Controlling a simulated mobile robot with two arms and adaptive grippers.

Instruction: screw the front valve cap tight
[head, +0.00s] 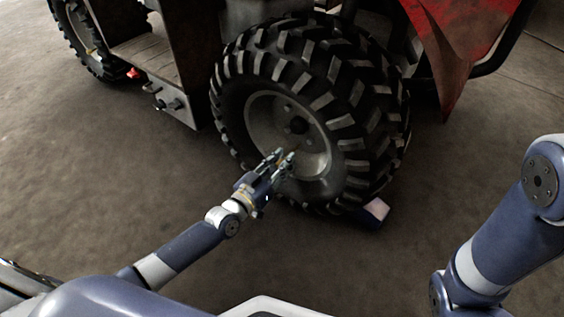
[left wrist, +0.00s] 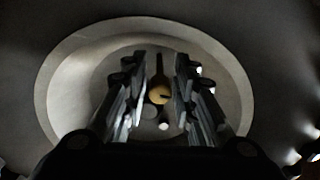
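The front wheel (head: 248,108) has a knobbly black tyre and a pale metal rim (head: 315,161). My left gripper (head: 281,155) reaches to the lower left part of the rim. In the left wrist view its fingers (left wrist: 159,70) are spread, with the rim (left wrist: 62,70) behind them. A small round yellowish end (left wrist: 158,95), which looks like the valve cap, shows between the fingers, with a thin dark stem-like shape above it. I see narrow gaps beside it; contact cannot be told. In the head view the fingers mostly hide this spot. My right gripper is out of view.
A block with a pale face (head: 377,209) lies on the floor against the tyre's lower right. A red body panel (head: 455,35) overhangs at the upper right. A metal step (head: 150,55) stands left of the wheel. Floor in front is clear.

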